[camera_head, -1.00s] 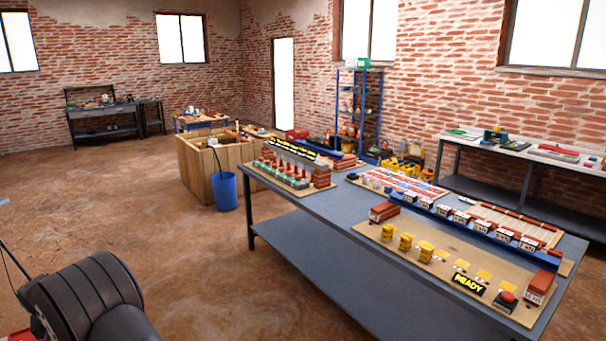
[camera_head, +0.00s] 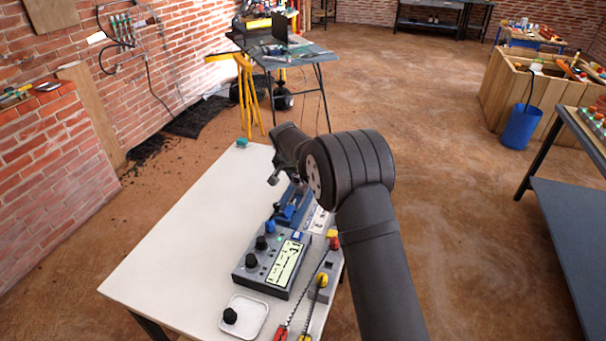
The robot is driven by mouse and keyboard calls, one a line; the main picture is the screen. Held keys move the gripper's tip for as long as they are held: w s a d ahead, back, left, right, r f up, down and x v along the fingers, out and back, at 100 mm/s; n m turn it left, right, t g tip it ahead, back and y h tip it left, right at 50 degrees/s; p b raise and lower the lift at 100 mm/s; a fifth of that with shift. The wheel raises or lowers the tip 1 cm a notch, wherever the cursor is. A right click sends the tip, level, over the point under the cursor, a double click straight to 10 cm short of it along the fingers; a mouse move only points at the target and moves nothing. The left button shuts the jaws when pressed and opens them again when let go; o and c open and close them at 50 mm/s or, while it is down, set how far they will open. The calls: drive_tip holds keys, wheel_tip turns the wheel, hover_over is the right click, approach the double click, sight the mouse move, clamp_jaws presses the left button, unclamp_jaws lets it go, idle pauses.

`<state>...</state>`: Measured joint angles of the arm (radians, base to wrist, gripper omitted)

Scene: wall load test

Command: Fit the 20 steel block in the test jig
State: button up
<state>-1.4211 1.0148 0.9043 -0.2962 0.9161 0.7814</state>
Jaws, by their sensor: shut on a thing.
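My arm reaches over the white table, and my gripper (camera_head: 276,178) is at its far end, pointing down. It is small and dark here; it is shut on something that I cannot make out. A blue fixture (camera_head: 291,211), which looks like the test jig, stands on the table just below and right of my gripper, partly hidden by my arm. I cannot tell whether the gripper touches it. I cannot pick out the 20 steel block.
A grey control box (camera_head: 273,262) with knobs and a lit display stands nearer on the white table (camera_head: 180,260). A small tray (camera_head: 253,317) holds a black knob. Red and yellow leads lie to its right. The table's left side is clear. A brick wall (camera_head: 50,170) stands left.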

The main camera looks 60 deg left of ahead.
sight(297, 185)
drive_tip(key=shift+f, duration=2.35)
drive_tip(key=shift+f, duration=0.6)
idle(0.4)
drive_tip(key=o, duration=1)
drive_tip(key=c, duration=0.3)
drive_tip(key=shift+r, duration=3.5)
